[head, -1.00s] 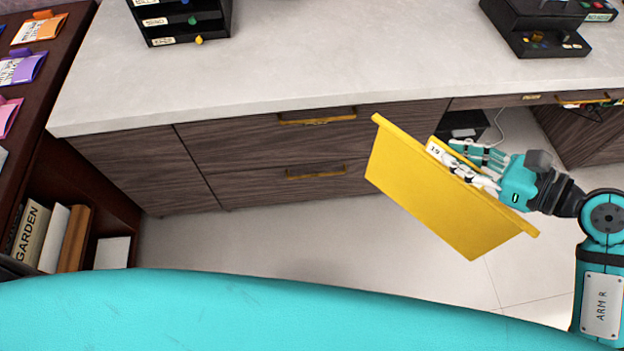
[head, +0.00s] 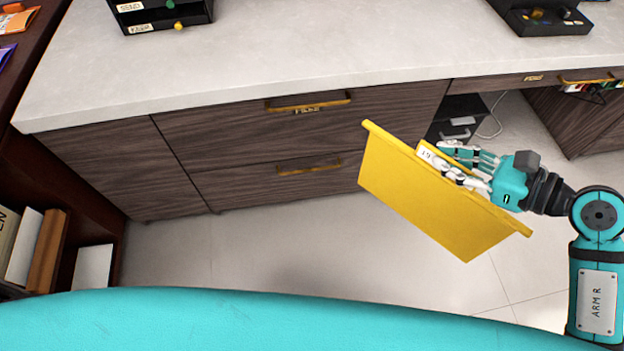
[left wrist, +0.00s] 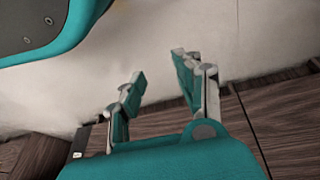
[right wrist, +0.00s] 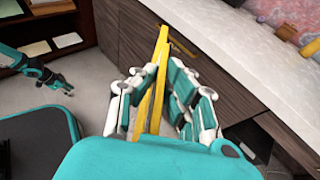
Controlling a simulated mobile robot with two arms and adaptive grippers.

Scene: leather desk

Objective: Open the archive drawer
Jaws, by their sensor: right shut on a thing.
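A wood-grain desk front has an upper drawer (head: 225,135) with a brass handle (head: 308,101) and a small label, and a lower drawer (head: 235,183) with a brass handle (head: 308,166). Both look closed. I cannot tell from the labels which is the archive drawer. My right gripper (head: 462,168) is shut on the top edge of a yellow hanging folder (head: 430,205), held in front of the desk; it also shows between the fingers in the right wrist view (right wrist: 152,95). My left gripper (left wrist: 155,95) is open and empty; the head view does not show it.
The pale desktop (head: 260,45) carries a black drawer unit (head: 160,15) and a black tray (head: 545,15). A dark bookshelf (head: 75,240) stands at the left. Under the desk at the right are a black box (head: 455,120) and a white cable. The floor before the drawers is clear.

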